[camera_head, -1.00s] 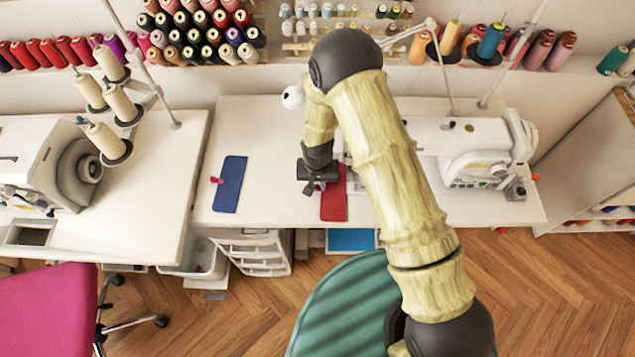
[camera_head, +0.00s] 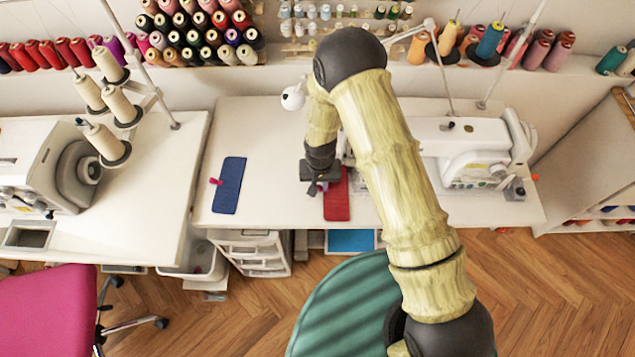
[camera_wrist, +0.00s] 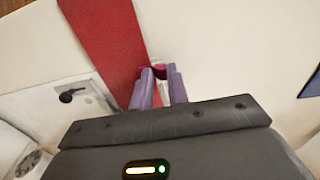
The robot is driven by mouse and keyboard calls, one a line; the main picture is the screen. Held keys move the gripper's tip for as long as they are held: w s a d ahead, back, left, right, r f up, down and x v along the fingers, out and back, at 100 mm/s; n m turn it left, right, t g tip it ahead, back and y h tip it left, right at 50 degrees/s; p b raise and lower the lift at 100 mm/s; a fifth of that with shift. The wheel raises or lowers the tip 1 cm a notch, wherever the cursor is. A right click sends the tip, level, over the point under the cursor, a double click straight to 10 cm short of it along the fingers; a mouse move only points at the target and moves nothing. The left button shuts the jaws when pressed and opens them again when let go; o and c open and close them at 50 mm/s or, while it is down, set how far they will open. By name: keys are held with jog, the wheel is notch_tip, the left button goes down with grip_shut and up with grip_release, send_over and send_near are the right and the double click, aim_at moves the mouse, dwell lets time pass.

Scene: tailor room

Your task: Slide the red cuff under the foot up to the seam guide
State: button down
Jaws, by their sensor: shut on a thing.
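The red cuff (camera_head: 337,202) lies flat on the white sewing table, its near end close to the front edge. The sewing machine (camera_head: 463,150) stands to its right. My gripper (camera_head: 318,189) is at the cuff's left side. In the wrist view, my gripper's purple fingers (camera_wrist: 160,72) are shut on a small magenta tab (camera_wrist: 153,70) at the edge of the red cuff (camera_wrist: 105,40). A pale plate with a black part (camera_wrist: 72,95) shows on the cuff's other side. My arm hides the foot and seam guide in the head view.
A blue cuff (camera_head: 229,185) with a pink tab lies to the left on the table (camera_head: 265,195). A serger (camera_head: 45,165) stands on the left table. Thread cones line the back. The tabletop between the two cuffs is clear.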

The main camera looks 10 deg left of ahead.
jog(key=shift+d, duration=0.25)
jog(key=shift+d, duration=0.55)
jog(key=c, duration=1.3)
grip_release()
jog(key=shift+w+r, duration=0.1)
notch_tip(320, 180, up, 17)
jog(key=shift+r+b, duration=0.1)
jog(key=shift+b, duration=0.95)
